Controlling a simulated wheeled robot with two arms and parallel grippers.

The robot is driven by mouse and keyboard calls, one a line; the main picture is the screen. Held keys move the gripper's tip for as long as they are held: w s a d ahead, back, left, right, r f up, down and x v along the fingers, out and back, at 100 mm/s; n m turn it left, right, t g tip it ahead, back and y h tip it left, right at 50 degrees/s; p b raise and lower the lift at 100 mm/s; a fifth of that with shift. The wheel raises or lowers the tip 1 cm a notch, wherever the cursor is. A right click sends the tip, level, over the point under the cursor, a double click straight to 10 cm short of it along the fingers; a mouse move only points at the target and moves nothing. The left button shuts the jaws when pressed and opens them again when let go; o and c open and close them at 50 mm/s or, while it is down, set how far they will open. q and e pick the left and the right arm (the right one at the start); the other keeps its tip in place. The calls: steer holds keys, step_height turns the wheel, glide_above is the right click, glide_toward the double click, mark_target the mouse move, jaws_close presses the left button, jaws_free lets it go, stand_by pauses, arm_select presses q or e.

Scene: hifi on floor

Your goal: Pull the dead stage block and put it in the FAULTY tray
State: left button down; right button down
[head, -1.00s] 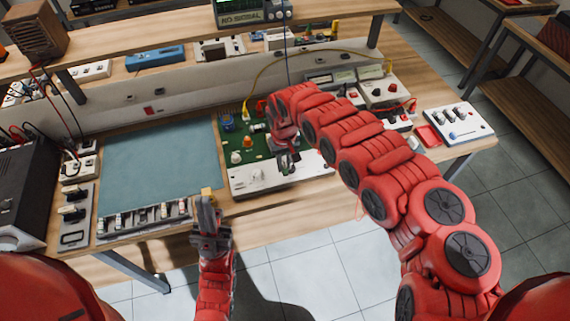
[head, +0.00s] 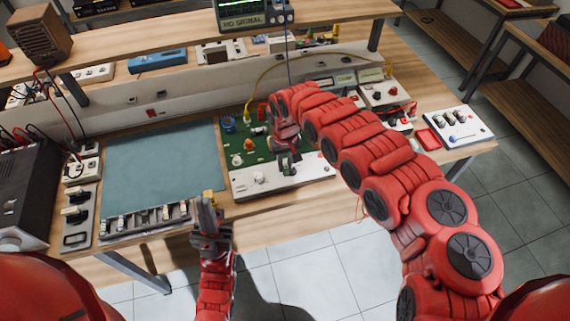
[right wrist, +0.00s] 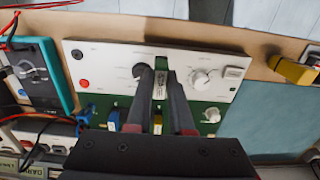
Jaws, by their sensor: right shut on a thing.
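The hi-fi's green circuit board (head: 239,160) lies behind its white front panel (head: 262,183) on the bench. My right gripper (head: 287,168) is over the board near the panel. In the right wrist view its dark fingers (right wrist: 163,78) are shut on a narrow pale block (right wrist: 159,88), probably a stage block; its lower end is partly hidden. My left gripper (head: 207,204) is in front of the bench edge, with a yellow piece at its tips; I cannot tell whether it grips it. A small red tray (head: 429,139) lies at the right; no FAULTY label is readable.
A blue-grey mat (head: 160,165) is clear. A rack of small parts (head: 147,219) lies along its front edge. A white box with knobs (head: 458,127) stands at the right end. A yellow cable (head: 262,75) loops behind the board.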

mark_target(285, 164)
steer(key=shift+r+p, duration=2.05)
steer(key=shift+r, duration=1)
